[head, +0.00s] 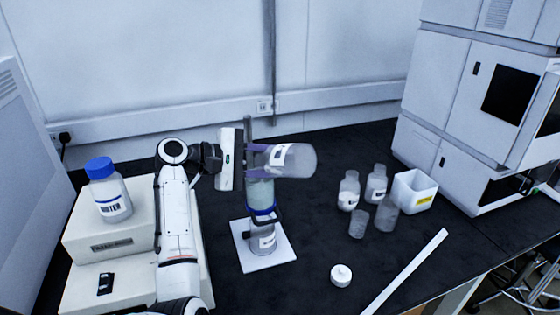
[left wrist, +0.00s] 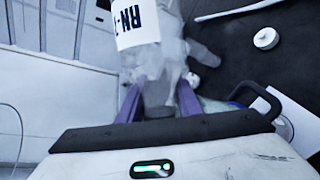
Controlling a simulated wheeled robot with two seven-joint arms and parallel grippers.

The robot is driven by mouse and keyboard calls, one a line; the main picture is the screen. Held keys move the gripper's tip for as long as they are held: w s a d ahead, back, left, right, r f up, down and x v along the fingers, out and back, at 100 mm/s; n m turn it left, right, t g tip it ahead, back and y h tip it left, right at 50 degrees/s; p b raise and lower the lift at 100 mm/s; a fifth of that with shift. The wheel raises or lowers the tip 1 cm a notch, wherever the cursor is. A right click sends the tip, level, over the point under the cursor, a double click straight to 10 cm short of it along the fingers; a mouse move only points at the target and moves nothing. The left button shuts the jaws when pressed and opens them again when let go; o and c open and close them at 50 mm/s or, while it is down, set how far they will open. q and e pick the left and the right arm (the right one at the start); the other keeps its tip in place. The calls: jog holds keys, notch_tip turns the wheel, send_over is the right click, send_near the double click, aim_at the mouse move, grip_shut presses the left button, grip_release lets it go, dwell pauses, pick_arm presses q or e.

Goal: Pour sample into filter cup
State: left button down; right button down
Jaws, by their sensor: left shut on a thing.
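My left gripper (head: 264,157) is shut on a clear sample bottle (head: 303,160) with a white label. The bottle lies on its side in the air, its far end pointing right. In the left wrist view the bottle (left wrist: 150,62) sits between the purple fingers. The filter cup (head: 260,193), a clear pale cylinder, stands upright just below the gripper and bottle. Its upper rim is partly hidden by them. The cup sits above a blue ring, clamp and flask (head: 263,242) on a white base plate (head: 282,260). I cannot tell whether liquid is flowing. My right gripper is out of view.
A blue-capped bottle (head: 109,191) stands on a white boxed unit (head: 125,235) at left. Several small clear containers (head: 376,184) and a white tub (head: 414,191) stand right. A white cap (head: 341,275) and long white strip (head: 405,270) lie in front. The black bench around the cap is clear.

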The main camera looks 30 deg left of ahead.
pick_arm(q)
jog(key=shift+r, duration=0.15)
jog(key=shift+s+d+r+m+y, duration=0.1)
jog(key=shift+d+r+m+y, duration=0.1)
jog(key=shift+r+m+y, duration=0.7)
jog(key=shift+d+r+m+y, duration=0.15)
jog(key=shift+r+m+y, duration=0.65)
jog(key=shift+m, duration=0.2)
jog(key=shift+f, duration=0.1)
